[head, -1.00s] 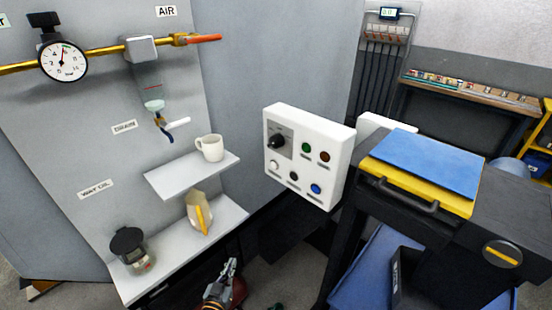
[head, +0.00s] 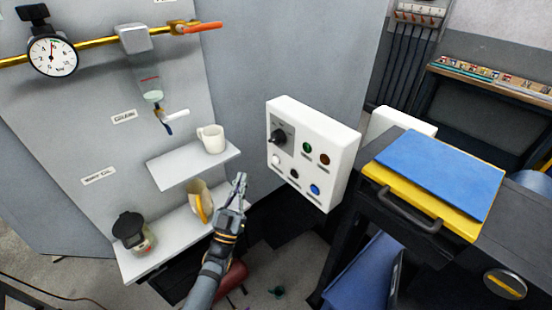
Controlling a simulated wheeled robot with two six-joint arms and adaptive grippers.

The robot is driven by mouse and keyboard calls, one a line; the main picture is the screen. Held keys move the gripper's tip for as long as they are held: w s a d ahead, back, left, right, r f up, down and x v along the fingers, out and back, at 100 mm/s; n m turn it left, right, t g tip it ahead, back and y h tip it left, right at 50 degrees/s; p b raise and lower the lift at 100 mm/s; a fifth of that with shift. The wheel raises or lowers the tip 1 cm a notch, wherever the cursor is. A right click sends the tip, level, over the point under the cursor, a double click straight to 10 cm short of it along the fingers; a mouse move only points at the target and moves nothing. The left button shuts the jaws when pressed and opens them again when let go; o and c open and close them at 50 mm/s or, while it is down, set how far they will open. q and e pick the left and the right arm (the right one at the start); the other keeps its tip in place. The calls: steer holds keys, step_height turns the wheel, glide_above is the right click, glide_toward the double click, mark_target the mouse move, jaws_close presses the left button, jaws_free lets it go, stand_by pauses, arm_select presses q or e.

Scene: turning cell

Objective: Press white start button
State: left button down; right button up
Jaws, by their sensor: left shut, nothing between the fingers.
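The white control box (head: 343,170) stands at the centre of the head view, its button face turned toward me. The white start button (head: 276,160) is at the lower left of that face, below the black rotary knob (head: 278,136). A black button (head: 294,174) and a blue button (head: 315,189) sit to its right. Green and dark red lamps are above them. My left gripper (head: 240,182) is shut and empty, pointing up, left of and below the white button and apart from the box. My right gripper is not in view.
Left of the box, shelves hold a white mug (head: 211,138), a jug with a yellow handle (head: 200,201) and a black-lidded jar (head: 133,232). A black cart (head: 420,262) with a yellow drawer and blue mat (head: 436,172) stands close on the right.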

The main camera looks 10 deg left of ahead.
mark_target(276, 160)
arm_select(q)
steer(key=w+d+b, duration=0.3)
steer(key=w+d, duration=0.2)
steer(key=w, duration=0.2)
steer(key=shift+d, duration=0.2)
stand_by(0.9)
steer(key=shift+w, duration=0.1)
stand_by(0.7)
steer(key=shift+w+d+b, duration=0.25)
steer(key=shift+b, duration=0.1)
